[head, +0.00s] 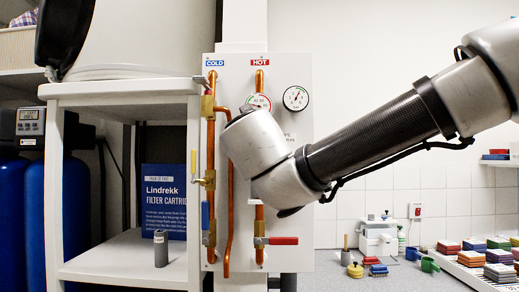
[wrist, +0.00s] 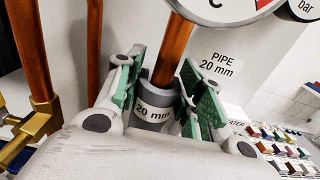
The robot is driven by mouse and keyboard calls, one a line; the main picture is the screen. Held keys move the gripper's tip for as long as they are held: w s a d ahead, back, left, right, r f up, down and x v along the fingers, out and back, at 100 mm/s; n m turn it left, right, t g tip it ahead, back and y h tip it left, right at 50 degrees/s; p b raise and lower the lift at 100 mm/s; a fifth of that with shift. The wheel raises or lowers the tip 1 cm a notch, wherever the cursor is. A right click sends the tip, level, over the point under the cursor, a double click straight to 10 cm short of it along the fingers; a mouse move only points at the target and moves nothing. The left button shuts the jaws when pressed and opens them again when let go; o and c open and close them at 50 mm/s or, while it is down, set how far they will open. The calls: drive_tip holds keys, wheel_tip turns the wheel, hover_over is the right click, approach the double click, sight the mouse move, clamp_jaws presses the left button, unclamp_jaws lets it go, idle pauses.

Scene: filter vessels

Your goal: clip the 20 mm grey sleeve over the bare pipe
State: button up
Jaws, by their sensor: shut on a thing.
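The grey sleeve (wrist: 153,114), labelled "20 mm", sits between the green pads of my gripper (wrist: 161,88) in the wrist view. The gripper is shut on it. The copper pipe (wrist: 179,45) runs down into the sleeve's upper end in this view. The sleeve looks to be at or around the pipe, but whether it is fully seated I cannot tell. In the head view my wrist covers the middle of the right-hand pipe (head: 259,82) under the HOT sign, and hides the fingers and sleeve. A label reading "PIPE 20 mm" (wrist: 221,65) is on the panel beside the pipe.
The white panel (head: 292,150) also carries a COLD pipe (head: 211,130), brass valves and round gauges (head: 295,98). Another grey cylinder (head: 161,248) stands on the white shelf unit (head: 125,262) at left. Coloured blocks and bottles lie on the counter at right.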

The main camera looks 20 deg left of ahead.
drive_tip(key=shift+f, duration=0.2)
idle(0.5)
drive_tip(key=o, duration=0.9)
drive_tip(key=shift+o, duration=0.2)
